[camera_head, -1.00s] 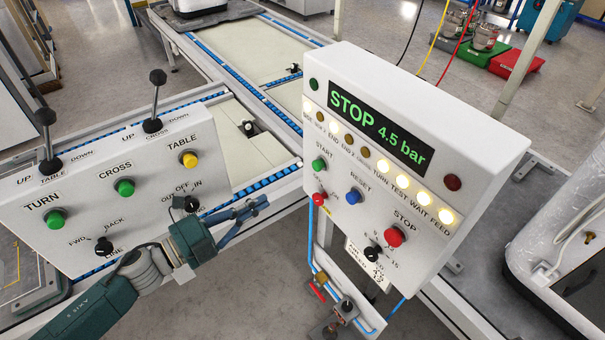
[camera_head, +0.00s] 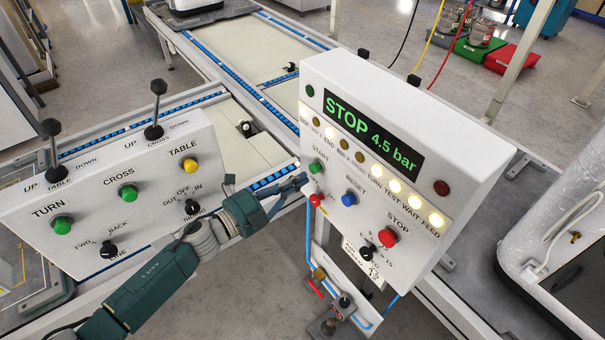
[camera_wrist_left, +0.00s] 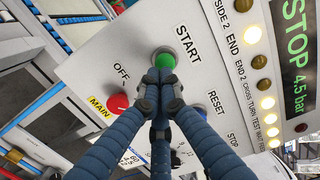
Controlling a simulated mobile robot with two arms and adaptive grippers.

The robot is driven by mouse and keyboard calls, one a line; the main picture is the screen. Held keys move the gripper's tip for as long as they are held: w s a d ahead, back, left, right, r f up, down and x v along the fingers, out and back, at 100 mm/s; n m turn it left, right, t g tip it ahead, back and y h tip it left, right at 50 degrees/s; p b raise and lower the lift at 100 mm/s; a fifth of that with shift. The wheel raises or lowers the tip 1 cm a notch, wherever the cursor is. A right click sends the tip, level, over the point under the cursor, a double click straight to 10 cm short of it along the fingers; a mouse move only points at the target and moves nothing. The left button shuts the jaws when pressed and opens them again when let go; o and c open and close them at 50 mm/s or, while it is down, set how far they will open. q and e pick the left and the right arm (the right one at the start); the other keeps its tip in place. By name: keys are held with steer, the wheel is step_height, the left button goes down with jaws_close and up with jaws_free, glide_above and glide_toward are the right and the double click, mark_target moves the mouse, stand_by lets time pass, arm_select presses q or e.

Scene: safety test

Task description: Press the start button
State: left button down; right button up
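The green START button (camera_head: 316,166) sits at the upper left of the white control box (camera_head: 465,135) whose display reads STOP 4.5 bar. My left gripper (camera_head: 300,181) is at the left edge of this box, just left of and below the button. In the left wrist view its blue fingers (camera_wrist_left: 159,76) are drawn together with nothing between them. Their tips overlap the lower edge of the green button (camera_wrist_left: 165,58); I cannot tell whether they touch it. My right gripper is not in view.
A red OFF knob (camera_wrist_left: 118,102) and a blue RESET button (camera_head: 349,198) are close to START. A red STOP button (camera_head: 388,237) is lower right. A second control box (camera_head: 90,215) with levers stands at left. A conveyor (camera_head: 245,70) lies behind.

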arm_select(q)
steer(key=shift+x, duration=0.8)
steer(key=shift+d, duration=0.1)
